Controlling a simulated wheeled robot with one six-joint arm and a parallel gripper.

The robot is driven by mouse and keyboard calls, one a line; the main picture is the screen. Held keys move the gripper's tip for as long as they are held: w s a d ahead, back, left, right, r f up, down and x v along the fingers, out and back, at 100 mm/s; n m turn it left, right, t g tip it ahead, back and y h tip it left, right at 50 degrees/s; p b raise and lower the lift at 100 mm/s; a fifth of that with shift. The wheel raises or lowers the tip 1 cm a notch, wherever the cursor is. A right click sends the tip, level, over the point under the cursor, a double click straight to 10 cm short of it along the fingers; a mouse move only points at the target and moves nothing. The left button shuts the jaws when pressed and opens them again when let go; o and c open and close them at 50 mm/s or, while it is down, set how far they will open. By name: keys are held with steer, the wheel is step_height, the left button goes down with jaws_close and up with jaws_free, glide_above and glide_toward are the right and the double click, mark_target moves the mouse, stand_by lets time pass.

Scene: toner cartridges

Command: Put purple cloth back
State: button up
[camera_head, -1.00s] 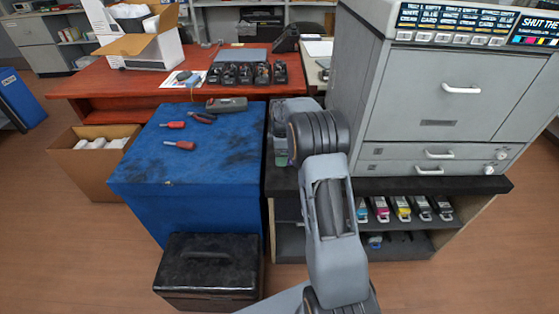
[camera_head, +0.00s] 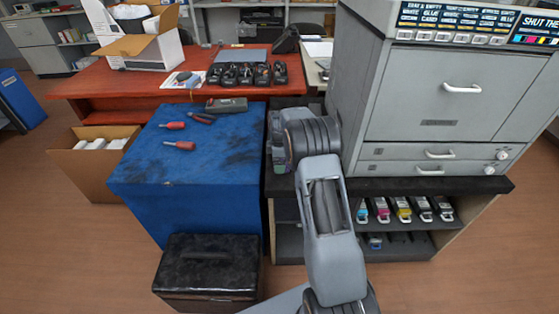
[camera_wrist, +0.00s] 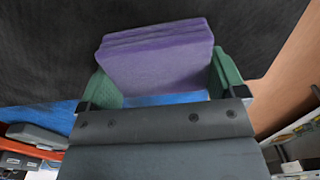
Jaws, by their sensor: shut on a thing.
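The folded purple cloth (camera_wrist: 155,55) shows in the wrist view as a thick layered pad. My gripper (camera_wrist: 165,85) has its two green fingers on either side of it, shut on it. In the head view my gripper (camera_head: 278,156) is by the right edge of the blue cabinet, at the left end of the black counter, partly hidden by my wrist. The cloth cannot be made out in the head view.
The blue cabinet (camera_head: 212,165) holds screwdrivers (camera_head: 178,145) and a grey tool (camera_head: 227,105). A grey printer (camera_head: 445,95) stands close right of my arm. Cartridges (camera_head: 402,208) sit on the shelf below. A black box (camera_head: 208,268) is in front.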

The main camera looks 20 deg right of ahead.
steer(key=o, duration=0.6)
step_height(320, 180, up, 12)
steer(key=p, duration=0.2)
steer(key=s+a+r+m+t, duration=0.1)
steer(key=s+a+r+m, duration=0.3)
steer(key=s+r, duration=0.25)
steer(key=s+a+m, duration=0.2)
steer(key=s+m, duration=0.1)
steer(key=s, duration=0.4)
steer(key=s+a+f+m+t, duration=0.1)
steer(key=s+a+m, duration=0.1)
steer(key=s, duration=0.6)
steer(key=s+a+m+t, duration=0.1)
steer(key=s+a+m, duration=0.2)
steer(key=s, duration=0.5)
steer(key=shift+a+f+m, duration=0.1)
steer(key=shift+f+m, duration=0.25)
steer(key=shift+m, duration=0.45)
steer(key=shift+r, duration=0.1)
